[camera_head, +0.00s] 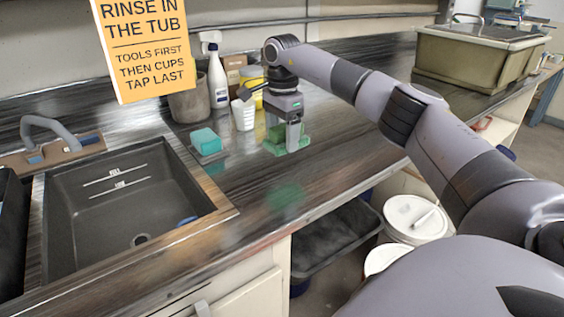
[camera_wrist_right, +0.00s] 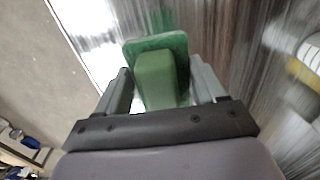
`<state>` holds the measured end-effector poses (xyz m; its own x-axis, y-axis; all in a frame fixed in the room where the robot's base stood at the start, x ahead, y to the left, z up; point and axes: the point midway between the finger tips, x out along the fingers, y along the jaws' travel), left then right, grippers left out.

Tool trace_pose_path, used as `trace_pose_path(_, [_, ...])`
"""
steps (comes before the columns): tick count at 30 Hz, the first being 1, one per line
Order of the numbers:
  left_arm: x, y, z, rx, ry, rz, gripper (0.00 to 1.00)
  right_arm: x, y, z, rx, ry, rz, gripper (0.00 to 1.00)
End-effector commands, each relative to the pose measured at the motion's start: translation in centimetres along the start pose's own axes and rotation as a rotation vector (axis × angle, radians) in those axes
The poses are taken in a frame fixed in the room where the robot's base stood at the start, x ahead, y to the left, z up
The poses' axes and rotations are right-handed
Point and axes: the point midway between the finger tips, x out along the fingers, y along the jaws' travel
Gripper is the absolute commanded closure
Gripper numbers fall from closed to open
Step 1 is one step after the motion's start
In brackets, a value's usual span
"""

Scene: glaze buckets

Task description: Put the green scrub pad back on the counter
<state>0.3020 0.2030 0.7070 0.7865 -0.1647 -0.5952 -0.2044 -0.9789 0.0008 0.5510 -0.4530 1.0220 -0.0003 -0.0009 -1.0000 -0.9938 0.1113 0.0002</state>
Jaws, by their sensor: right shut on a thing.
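The green scrub pad (camera_head: 273,146) is in my right gripper (camera_head: 289,138), over the dark, shiny counter (camera_head: 335,163) to the right of the sink. The right wrist view also shows the scrub pad (camera_wrist_right: 155,68), a flat green pad with a raised green block, and the fingers of my right gripper (camera_wrist_right: 160,88) are shut on the block. A faint green patch like its reflection shows on the counter nearer the front edge, apart from the pad, so the pad looks raised. The exact gap cannot be told. My left gripper is not in view.
A teal sponge (camera_head: 206,141) lies by the sink (camera_head: 132,200). A white cup (camera_head: 243,114), a spray bottle (camera_head: 217,80) and a grey bucket (camera_head: 188,104) stand behind. A large tub (camera_head: 468,62) is at the back right. The front counter strip is clear.

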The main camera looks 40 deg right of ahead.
Motion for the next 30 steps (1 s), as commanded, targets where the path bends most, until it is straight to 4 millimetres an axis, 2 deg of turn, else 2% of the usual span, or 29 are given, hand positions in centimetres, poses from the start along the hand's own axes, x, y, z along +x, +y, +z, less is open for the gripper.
trace_pose_path(3, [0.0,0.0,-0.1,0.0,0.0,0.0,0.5,2.1,0.0,0.0,-0.001,0.0,0.001,0.55])
trace_pose_path(11, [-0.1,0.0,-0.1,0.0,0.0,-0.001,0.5,4.1,0.0,0.0,-0.001,-0.001,0.001,0.55])
trace_pose_path(18, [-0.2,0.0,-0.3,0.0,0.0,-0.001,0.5,7.4,0.0,0.1,-0.001,-0.001,0.0,0.55])
trace_pose_path(27, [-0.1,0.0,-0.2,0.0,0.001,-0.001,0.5,7.6,0.0,0.1,-0.001,-0.001,-0.001,0.55])
trace_pose_path(28, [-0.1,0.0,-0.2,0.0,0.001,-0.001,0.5,7.6,0.0,0.1,-0.001,-0.001,-0.001,0.24])
trace_pose_path(30, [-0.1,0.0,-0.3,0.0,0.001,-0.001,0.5,7.6,0.0,0.1,-0.001,-0.001,-0.001,0.05])
